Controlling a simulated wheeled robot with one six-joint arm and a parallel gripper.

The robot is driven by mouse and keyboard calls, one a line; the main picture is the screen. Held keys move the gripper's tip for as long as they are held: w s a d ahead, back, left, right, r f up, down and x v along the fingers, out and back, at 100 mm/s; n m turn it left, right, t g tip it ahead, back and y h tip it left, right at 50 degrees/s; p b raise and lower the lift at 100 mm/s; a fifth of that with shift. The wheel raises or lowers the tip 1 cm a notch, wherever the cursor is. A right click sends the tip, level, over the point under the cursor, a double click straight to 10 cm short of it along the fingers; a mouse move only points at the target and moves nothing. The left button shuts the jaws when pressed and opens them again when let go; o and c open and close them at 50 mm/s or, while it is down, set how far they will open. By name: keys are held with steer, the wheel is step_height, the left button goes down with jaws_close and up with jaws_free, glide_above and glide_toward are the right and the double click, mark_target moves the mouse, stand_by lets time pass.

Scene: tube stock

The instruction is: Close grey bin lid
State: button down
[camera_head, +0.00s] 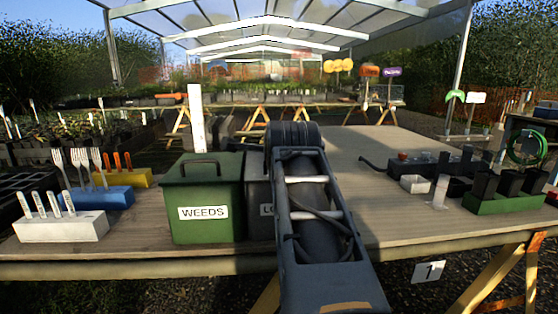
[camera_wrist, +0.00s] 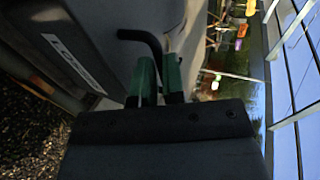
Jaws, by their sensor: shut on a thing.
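The grey bin (camera_head: 259,210) stands right of the green WEEDS bin (camera_head: 208,205) on the table, largely hidden behind my arm in the head view. In the wrist view its dark front (camera_wrist: 55,35) carries a white label (camera_wrist: 72,62), partly readable. A dark bent handle (camera_wrist: 143,37) runs from beside the grey surface to my gripper (camera_wrist: 160,75). The green fingers are shut on the handle, one on each side. My gripper is hidden in the head view. I cannot tell the lid's exact angle.
On the right are a green tray (camera_head: 503,203) with black pots and a clear upright piece (camera_head: 440,192). Bare table (camera_head: 385,222) lies between my arm and these.

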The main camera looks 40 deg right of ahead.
steer(key=shift+f, duration=0.6)
steer(key=c, duration=1.2)
jaws_free()
steer(key=shift+c, duration=0.2)
steer(key=shift+o, duration=0.2)
steer(key=shift+r, duration=0.1)
steer(key=shift+r, duration=0.1)
